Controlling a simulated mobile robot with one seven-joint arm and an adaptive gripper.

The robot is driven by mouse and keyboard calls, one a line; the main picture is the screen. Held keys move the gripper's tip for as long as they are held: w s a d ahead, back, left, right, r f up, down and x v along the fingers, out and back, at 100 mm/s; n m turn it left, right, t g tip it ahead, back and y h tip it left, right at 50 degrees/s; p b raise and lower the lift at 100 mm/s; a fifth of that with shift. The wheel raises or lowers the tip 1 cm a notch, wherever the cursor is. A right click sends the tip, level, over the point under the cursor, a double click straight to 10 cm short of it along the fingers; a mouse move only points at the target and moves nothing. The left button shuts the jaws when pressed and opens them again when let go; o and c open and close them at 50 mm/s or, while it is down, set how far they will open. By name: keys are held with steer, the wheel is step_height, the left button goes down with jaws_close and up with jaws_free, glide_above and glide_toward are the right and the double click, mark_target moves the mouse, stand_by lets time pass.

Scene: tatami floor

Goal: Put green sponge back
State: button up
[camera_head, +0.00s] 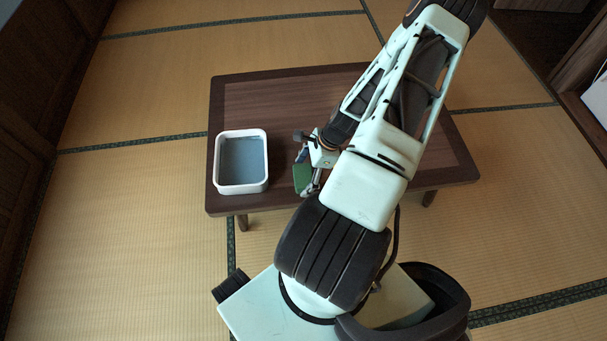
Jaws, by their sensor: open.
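A green sponge (302,178) shows at the near part of the low wooden table, right of the white bin. My gripper (307,184) is down at the sponge, with its jaws open. My arm covers part of the gripper, so I cannot tell whether the fingers touch the sponge or stand around it. The white bin (241,133) with a grey-blue inside stands on the left part of the table and looks empty.
The dark wooden table (280,90) has free room behind the bin and at the back. My arm hides much of its right half. Tatami floor (130,220) surrounds the table. A dark wall is at the left, and a wooden unit (585,75) is at the right edge.

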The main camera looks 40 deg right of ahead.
steer(key=shift+r, duration=0.1)
steer(key=p+v, duration=0.4)
steer(key=v, duration=0.8)
